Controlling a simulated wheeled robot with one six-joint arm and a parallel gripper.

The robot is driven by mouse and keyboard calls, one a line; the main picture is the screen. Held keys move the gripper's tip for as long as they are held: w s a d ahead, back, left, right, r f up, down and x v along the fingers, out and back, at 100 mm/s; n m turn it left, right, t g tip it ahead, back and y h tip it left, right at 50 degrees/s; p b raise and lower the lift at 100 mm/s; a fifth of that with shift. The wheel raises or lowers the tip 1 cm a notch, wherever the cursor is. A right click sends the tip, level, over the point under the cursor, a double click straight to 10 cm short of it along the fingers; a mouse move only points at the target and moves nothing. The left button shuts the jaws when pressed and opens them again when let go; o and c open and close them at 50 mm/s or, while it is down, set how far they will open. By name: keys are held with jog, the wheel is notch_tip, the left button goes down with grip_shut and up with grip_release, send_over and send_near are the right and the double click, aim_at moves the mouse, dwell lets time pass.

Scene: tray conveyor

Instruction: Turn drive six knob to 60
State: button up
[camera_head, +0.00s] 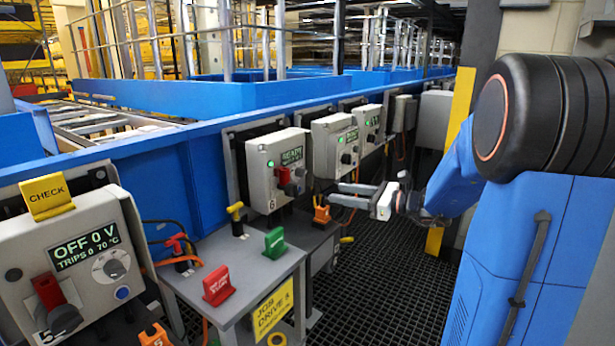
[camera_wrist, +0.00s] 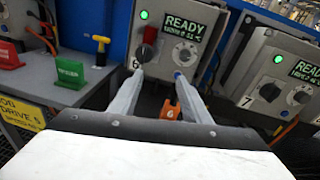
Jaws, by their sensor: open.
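The drive six box (camera_head: 258,160) is a grey panel marked 6 with a green lamp and a display (camera_wrist: 183,27) reading READY; its second line is too small to read. The drive six knob (camera_wrist: 185,54) is a pale round dial below the display in the wrist view, to the right of a dark and red switch (camera_wrist: 145,50). A blue button sits below the knob. My gripper (camera_wrist: 158,76) is open and empty, its fingertips in front of the box's lower part, below the knob. In the head view my gripper (camera_head: 338,192) is right of the box. The knob's setting cannot be read.
Box seven (camera_wrist: 275,85) stands close on the right. Box five (camera_head: 75,240), showing OFF 0 V under a yellow CHECK tag, is at the left. A grey stand (camera_head: 245,265) carries red and green tags. An orange item (camera_wrist: 172,108) is below box six.

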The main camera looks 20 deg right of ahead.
jog(key=m+t, duration=0.2)
send_near(301, 173)
jog(key=x, duration=0.8)
jog(key=shift+w+d+f+h, duration=0.25)
jog(key=shift+w+d+h, duration=0.05)
jog(key=shift+d, duration=0.05)
jog(key=c, duration=1)
